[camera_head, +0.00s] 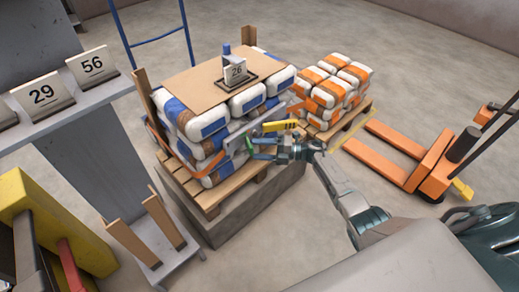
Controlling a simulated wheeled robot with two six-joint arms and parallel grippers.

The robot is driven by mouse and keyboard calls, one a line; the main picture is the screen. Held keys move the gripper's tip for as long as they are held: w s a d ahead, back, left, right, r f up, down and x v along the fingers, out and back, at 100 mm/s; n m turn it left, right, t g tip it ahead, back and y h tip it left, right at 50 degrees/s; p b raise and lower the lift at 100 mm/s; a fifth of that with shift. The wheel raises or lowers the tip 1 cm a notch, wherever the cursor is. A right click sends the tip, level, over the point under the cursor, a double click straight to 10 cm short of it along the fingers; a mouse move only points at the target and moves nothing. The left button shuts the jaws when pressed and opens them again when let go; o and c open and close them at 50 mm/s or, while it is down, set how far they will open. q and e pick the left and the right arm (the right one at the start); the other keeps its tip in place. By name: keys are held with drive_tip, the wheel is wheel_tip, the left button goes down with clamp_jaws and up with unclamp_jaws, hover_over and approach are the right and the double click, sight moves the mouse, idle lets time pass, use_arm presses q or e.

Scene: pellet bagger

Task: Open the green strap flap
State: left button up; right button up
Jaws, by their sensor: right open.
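A stack of white and blue bags (207,124) stands on a wooden pallet (208,197), with an orange strap (208,168) around it. A grey bar with a yellow, black-marked part (281,126) is at the stack's right front side. Just below the yellow part is a small green piece (264,141), which looks like the strap flap. My right gripper (263,150) is open right at the green piece, its jaws pointing left toward the bags. I cannot tell whether it touches the flap, as the parts overlap and are small. My left gripper is not in view.
An orange-bagged pallet load (335,85) and an orange pallet jack (425,165) stand to the right. A grey shelf with number signs (92,65) and a yellow machine (50,225) are left.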

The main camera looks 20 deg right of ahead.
drive_tip(key=v, duration=1)
drive_tip(key=shift+d+b, duration=0.15)
drive_tip(key=shift+b, duration=0.3)
